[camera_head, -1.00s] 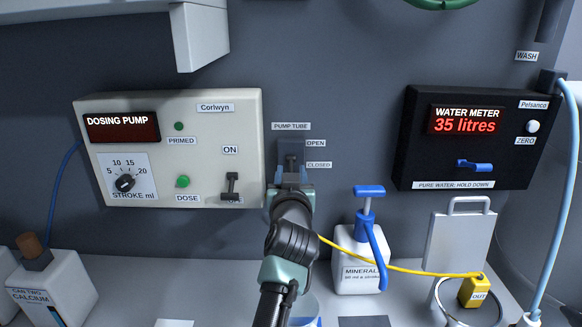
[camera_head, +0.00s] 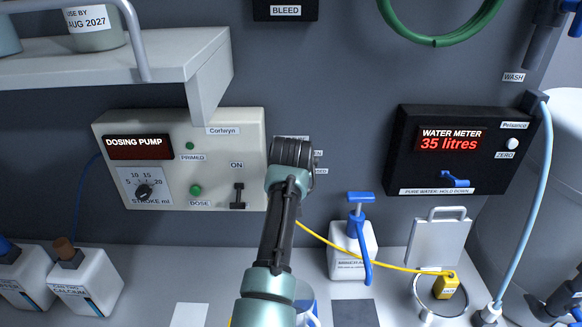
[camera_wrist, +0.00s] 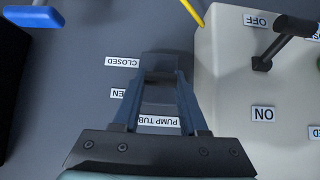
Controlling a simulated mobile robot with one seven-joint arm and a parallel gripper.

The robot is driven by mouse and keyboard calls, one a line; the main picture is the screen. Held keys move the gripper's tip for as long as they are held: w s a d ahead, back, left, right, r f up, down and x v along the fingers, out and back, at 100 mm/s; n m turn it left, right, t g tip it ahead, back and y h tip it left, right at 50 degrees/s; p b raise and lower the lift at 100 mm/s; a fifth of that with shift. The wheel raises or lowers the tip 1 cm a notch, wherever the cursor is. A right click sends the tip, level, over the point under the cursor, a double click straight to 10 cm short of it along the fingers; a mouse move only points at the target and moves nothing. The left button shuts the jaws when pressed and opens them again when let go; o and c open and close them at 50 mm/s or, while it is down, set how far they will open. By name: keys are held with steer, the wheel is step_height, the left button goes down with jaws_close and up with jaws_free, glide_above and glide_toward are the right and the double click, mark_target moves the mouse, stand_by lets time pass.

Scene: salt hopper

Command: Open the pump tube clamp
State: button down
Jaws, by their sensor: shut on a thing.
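The pump tube clamp is a dark fitting (camera_wrist: 160,62) on the grey wall, right of the dosing pump. In the wrist view, which is upside down, it shows at my fingertips beside the CLOSED label (camera_wrist: 122,62). The OPEN label (camera_wrist: 118,94) is partly covered and the PUMP TUBE label (camera_wrist: 158,121) shows between my fingers. My gripper (camera_wrist: 161,78) is shut on the clamp's lever, which is mostly hidden, so its exact position cannot be told. In the head view my wrist covers the clamp and most of its labels.
The dosing pump (camera_head: 222,168) with its black ON/OFF switch (camera_wrist: 284,46) stands close beside my gripper. The water meter (camera_head: 395,157) reads 35 litres at right. A yellow tube (camera_head: 345,255) passes below. A shelf (camera_head: 130,68) overhangs at upper left.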

steer(key=shift+w+r+g, duration=0.15)
steer(key=shift+r+g, duration=0.15)
steer(key=shift+g, duration=0.6)
steer(key=shift+c, duration=2.2)
jaws_free()
steer(key=shift+r, duration=0.15)
steer(key=b+v, duration=0.4)
steer(key=v, duration=0.8)
steer(key=shift+s+r, duration=0.25)
steer(key=shift+d+r, duration=0.1)
